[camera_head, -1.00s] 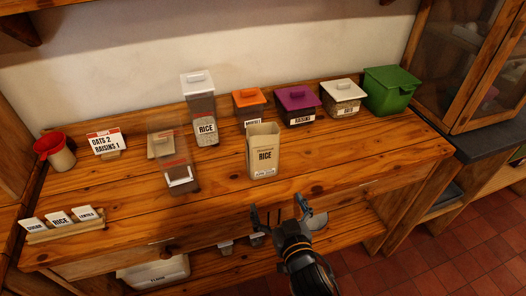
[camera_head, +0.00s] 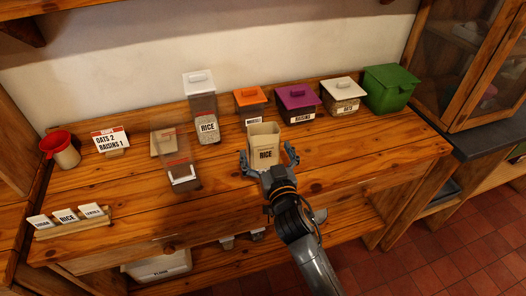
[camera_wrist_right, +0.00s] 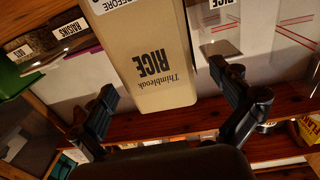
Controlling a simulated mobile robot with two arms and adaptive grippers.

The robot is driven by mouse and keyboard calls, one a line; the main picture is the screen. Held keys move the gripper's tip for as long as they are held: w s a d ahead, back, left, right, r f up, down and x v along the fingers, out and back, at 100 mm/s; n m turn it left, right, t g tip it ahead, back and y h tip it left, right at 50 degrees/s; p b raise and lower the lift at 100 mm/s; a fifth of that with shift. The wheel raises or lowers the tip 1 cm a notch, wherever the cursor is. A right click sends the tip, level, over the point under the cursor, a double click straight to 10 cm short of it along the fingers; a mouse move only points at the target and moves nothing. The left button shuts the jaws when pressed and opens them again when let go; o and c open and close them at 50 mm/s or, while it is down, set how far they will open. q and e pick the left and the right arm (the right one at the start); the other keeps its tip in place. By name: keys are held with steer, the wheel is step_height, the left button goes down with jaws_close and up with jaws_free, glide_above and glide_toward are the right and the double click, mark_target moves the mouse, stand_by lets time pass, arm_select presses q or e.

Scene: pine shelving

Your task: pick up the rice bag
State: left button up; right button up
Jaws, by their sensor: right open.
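The rice bag (camera_head: 264,143) is a tan, upright, box-shaped bag with "RICE" on its front, standing on the wooden counter. It fills the upper middle of the right wrist view (camera_wrist_right: 150,55), upside down there, with its label facing me. My right gripper (camera_head: 268,164) is open at the bag's front, with one finger to each side of the lower part. The bag's back is hidden. My left gripper is not in view.
Behind the bag stand a clear rice canister (camera_head: 205,112), an orange-lidded box (camera_head: 250,103), a purple-lidded box (camera_head: 297,103) and a white-lidded box (camera_head: 343,95). A clear container (camera_head: 178,158) is to the left. The counter (camera_head: 360,150) is bare to the right.

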steer(key=x, duration=0.3)
steer(key=shift+w, duration=0.25)
steer(key=c, duration=1.4)
